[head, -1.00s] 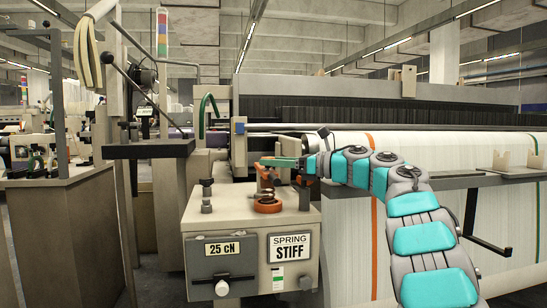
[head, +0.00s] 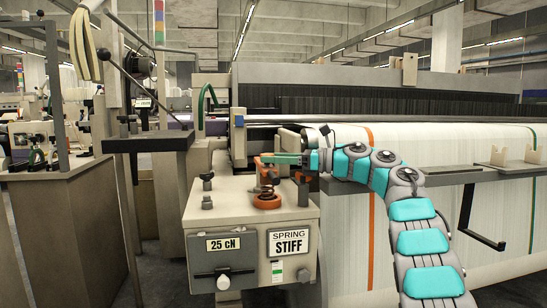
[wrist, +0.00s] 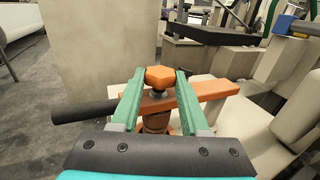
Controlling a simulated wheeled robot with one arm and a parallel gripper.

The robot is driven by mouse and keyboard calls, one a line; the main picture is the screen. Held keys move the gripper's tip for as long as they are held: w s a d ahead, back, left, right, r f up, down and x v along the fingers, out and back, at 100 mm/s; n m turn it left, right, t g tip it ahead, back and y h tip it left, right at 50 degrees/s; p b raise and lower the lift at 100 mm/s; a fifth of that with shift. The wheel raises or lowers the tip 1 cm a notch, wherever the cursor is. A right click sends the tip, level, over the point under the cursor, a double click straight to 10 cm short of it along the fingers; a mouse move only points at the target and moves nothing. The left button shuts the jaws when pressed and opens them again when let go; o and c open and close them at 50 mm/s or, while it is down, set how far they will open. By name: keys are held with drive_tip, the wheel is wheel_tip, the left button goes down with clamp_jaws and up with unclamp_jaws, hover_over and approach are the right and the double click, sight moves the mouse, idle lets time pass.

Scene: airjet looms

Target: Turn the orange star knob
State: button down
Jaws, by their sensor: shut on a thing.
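The orange knob (wrist: 160,77), six-sided from above, sits on a short metal stem in the wrist view. Its top shows between the green fingertips of my gripper (wrist: 160,73), which is shut on it. In the head view my gripper (head: 283,159) reaches in from the right over the spring post; the knob is small and partly hidden there. An orange bar (wrist: 215,89) lies under the knob, with a black handle (wrist: 85,111) at its left. An orange round piece (head: 267,201) surrounds the post's foot on the beige box (head: 230,212).
The box front carries a "25 cN" label (head: 223,244), a "SPRING STIFF" label (head: 289,242) and a white knob (head: 223,282). A small black-topped post (head: 207,187) stands left of the spring. The loom's white warp (head: 345,235) is close on the right.

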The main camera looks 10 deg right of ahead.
idle(0.3)
drive_tip(key=shift+c, duration=2)
unclamp_jaws()
drive_tip(key=shift+b+v, duration=0.35)
drive_tip(key=shift+v, duration=3.55)
